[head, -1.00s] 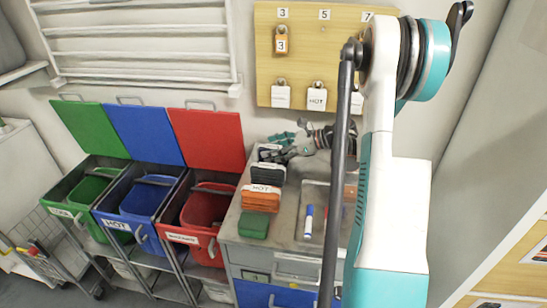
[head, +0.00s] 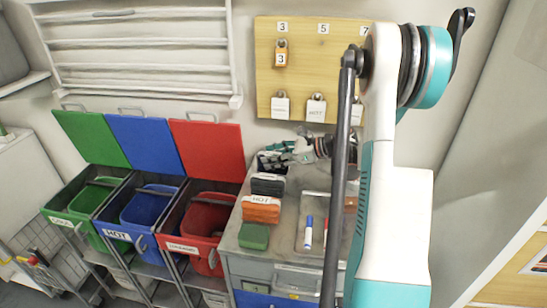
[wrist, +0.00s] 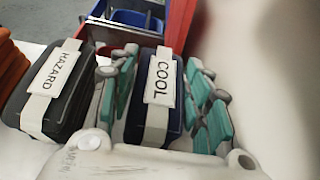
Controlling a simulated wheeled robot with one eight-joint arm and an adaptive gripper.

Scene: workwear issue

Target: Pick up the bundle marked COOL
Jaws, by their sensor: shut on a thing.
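The bundle marked COOL (wrist: 162,90) is dark navy with a white band and label. In the wrist view it stands between the two teal-padded fingers of my gripper (wrist: 160,98), which is shut on it. In the head view my gripper (head: 283,156) is at the far end of the row of bundles on the grey counter, and it partly hides the COOL bundle. I cannot tell whether the bundle is clear of the counter. The dark grey bundle marked HAZARD (wrist: 58,88) stands just left of the fingers in the wrist view.
An orange HOT bundle (head: 261,210) and a green bundle (head: 253,237) lie nearer on the counter (head: 283,240). Markers (head: 308,232) lie in a tray at right. Green (head: 75,215), blue (head: 127,222) and red (head: 190,235) open bins stand left. A padlock board (head: 305,70) hangs behind.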

